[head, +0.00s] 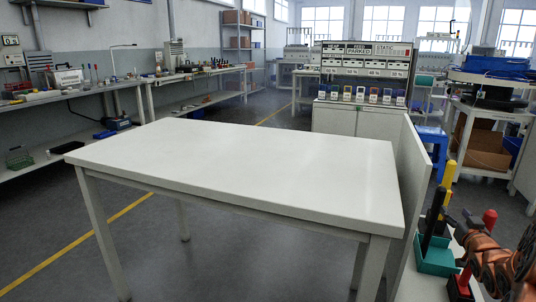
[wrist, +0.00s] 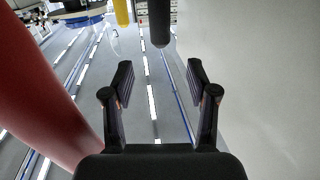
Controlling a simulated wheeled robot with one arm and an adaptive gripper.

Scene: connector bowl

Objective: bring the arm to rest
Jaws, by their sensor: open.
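Part of my copper-coloured arm (head: 505,262) shows at the lower right of the head view, beside the teal bin.
A bare white table (head: 240,170) fills the middle. In the wrist view, a large red cylinder (wrist: 45,85) is close at left and a black handle (wrist: 160,22) lies ahead.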

